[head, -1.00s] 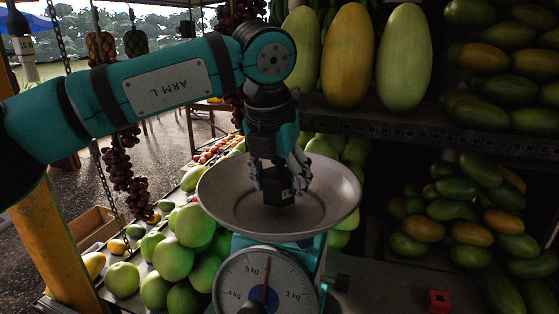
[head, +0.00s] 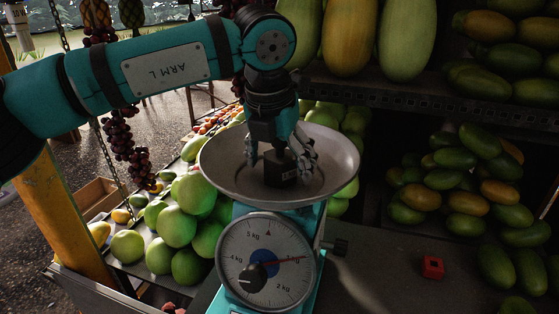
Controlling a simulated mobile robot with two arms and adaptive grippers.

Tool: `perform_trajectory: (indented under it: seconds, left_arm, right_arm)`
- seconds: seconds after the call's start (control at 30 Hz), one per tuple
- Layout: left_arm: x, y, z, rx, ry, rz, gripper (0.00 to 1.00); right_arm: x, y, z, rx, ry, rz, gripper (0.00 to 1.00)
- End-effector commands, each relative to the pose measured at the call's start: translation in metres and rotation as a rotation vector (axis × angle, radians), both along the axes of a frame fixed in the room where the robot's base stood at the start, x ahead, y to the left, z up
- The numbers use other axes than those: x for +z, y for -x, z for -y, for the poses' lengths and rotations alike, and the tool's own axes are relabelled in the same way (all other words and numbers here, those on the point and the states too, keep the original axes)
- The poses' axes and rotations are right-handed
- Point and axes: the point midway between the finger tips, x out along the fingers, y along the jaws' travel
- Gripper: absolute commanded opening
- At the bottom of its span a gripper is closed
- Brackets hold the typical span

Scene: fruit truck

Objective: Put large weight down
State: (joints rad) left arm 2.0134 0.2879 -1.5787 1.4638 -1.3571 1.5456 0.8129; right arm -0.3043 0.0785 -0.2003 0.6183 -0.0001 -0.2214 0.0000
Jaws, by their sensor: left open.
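The large weight (head: 279,172) is a dark block with a small pale label. It sits in the metal pan (head: 225,178) of the teal scale (head: 311,245), near the pan's middle. My left gripper (head: 287,156) is open directly above and around the top of the weight, its fingers spread close to the sides. Whether a finger touches the weight is hard to tell. The scale's dial (head: 266,262) has its red needle pointing right, between the 5 kg and 2 kg marks. My right gripper is not in view.
A small red cube (head: 432,267) lies on the dark counter (head: 385,285) right of the scale. Green fruits (head: 176,226) are piled left of the scale. A shelf edge (head: 470,107) with large melons stands behind, and grapes (head: 118,145) hang at left.

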Motion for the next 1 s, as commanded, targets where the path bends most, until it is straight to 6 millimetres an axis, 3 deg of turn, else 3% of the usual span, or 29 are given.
perform_trajectory:
  seconds: [0.17,0.27,0.7,1.0]
  left_arm:
    - [0.005,0.0,0.0,0.0,0.0,0.001,0.84]
    - [0.014,0.002,-0.001,0.002,0.002,0.004,0.84]
    - [0.1,0.025,-0.009,0.002,0.001,0.003,0.84]
    - [0.118,0.03,-0.011,0.0,0.0,0.0,0.84]
  right_arm:
    - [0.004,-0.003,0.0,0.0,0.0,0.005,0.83]
    - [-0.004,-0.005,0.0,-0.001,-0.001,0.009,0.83]
    - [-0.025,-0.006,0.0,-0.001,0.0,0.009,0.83]
    - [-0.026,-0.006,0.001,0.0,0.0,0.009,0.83]
